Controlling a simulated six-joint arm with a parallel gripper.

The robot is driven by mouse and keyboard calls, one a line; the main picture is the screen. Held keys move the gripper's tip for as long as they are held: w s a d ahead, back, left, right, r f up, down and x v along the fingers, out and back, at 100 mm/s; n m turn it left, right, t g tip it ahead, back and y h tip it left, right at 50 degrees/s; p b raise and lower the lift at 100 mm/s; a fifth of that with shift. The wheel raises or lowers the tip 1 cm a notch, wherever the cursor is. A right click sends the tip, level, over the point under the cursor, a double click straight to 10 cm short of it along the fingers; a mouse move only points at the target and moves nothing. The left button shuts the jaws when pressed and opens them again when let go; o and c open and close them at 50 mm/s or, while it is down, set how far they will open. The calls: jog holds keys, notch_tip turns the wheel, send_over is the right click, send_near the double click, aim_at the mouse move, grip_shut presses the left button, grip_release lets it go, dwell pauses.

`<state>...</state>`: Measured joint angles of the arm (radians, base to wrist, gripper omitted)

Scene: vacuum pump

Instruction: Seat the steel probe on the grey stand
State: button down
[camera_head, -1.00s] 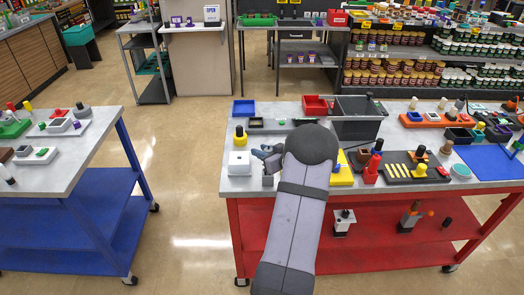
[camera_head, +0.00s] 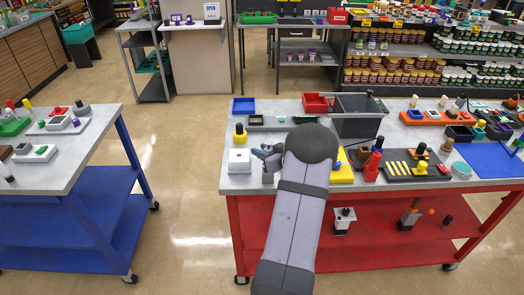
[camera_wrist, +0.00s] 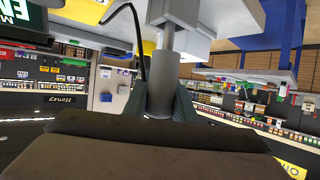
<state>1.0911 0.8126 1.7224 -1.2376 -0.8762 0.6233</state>
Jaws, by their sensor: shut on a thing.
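My gripper (camera_head: 270,156) is above the front left of the red-framed table, partly hidden behind my own arm in the head view. In the wrist view my gripper (camera_wrist: 162,108) is shut on the steel probe (camera_wrist: 164,86), a grey cylinder with a thinner shiny rod (camera_wrist: 168,42) running toward the table side. The rod's far end meets or passes in front of pale grey and white shapes; I cannot tell if they touch. I cannot pick out the grey stand with certainty; a small grey piece (camera_head: 268,178) shows just below the gripper.
A yellow block (camera_head: 342,174), a red part (camera_head: 372,168) and a dark tray with yellow strips (camera_head: 400,170) lie right of my arm. A black cable (camera_wrist: 138,35) hangs beside the probe.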

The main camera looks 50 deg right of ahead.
jog(key=shift+f+b, duration=0.55)
jog(key=shift+f, duration=0.65)
dwell(0.7)
dwell(0.3)
jog(key=c, duration=1.4)
grip_release()
jog(key=shift+r, duration=0.1)
jog(key=shift+r+p, duration=4.3)
jog(key=shift+r, duration=0.1)
